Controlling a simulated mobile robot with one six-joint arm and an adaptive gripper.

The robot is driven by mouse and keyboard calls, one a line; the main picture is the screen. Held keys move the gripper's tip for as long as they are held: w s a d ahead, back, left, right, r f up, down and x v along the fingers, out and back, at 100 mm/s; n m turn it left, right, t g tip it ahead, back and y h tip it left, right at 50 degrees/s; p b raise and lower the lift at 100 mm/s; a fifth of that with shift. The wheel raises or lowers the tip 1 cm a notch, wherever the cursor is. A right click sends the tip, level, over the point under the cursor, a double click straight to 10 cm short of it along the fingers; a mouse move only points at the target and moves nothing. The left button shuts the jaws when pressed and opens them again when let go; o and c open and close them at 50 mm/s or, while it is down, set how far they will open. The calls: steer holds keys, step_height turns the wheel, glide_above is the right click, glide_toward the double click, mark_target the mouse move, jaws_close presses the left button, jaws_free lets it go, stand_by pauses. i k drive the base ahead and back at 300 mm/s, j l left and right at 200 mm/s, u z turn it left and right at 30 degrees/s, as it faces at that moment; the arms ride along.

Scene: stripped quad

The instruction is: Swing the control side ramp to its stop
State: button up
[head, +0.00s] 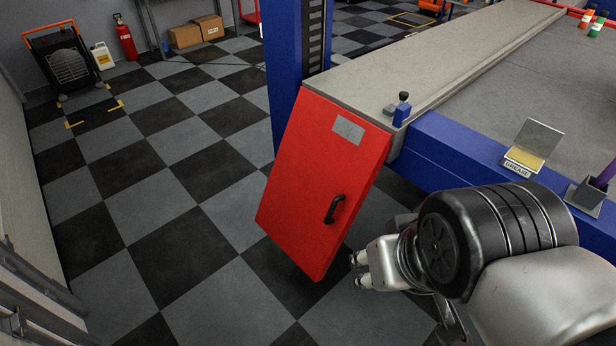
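The red ramp (318,205) hangs down at a slant from the end of the grey lift platform (372,72). It has a pale label plate near its top and a black handle (334,208) near its right edge. My gripper (358,271) is low, to the right of the ramp's lower edge and below the handle, apart from the handle. Its fingers point left; they are small and partly turned away, so their opening is unclear. I cannot tell whether they touch the ramp edge.
A blue post (283,60) stands behind the ramp. A small blue latch-like part (401,111) sits on the platform corner. A grease box (527,150) and a dark cup (588,194) stand at right, near my arm. The checkered floor (150,220) at left is clear.

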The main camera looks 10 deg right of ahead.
mark_target(329, 159)
steer(key=i+l, duration=0.15)
steer(key=i, duration=0.35)
steer(key=i+l, duration=0.1)
steer(key=i, duration=0.45)
